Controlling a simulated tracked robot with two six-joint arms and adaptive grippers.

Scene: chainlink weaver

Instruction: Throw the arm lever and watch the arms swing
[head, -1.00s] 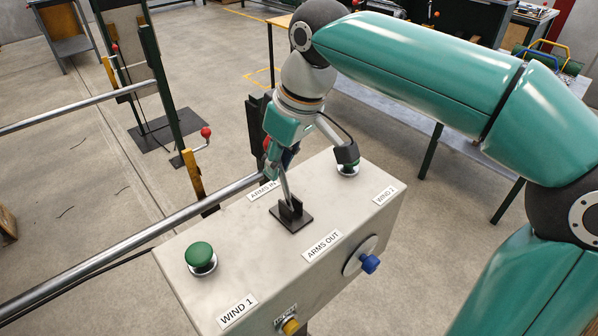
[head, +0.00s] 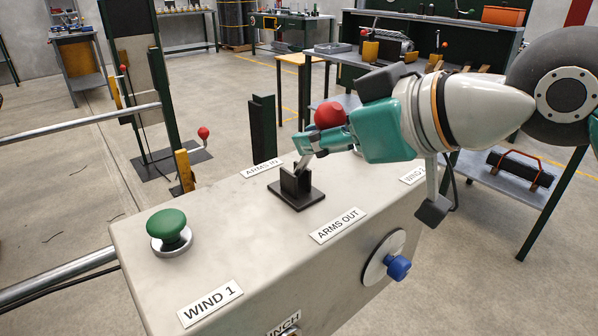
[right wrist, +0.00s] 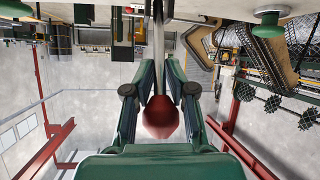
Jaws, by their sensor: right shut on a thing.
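The arm lever, with its red knob (head: 330,115), rises from a black slotted base (head: 297,192) on the grey control box (head: 235,215). It leans to the right in the head view, away from the ARMS IN label (head: 262,168) and toward the ARMS OUT side (head: 337,226). My right gripper (head: 304,145) is shut on the lever's shaft below the knob. In the right wrist view the metal shaft (right wrist: 158,45) runs between its fingertips, and the knob (right wrist: 161,118) sits between the fingers. My left gripper is not in view.
A green button (head: 167,226) sits at the box's left, near the WIND 1 label (head: 210,303). A blue knob (head: 398,268) is on the front face. A long metal bar (head: 80,120) runs at the left. Benches stand behind.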

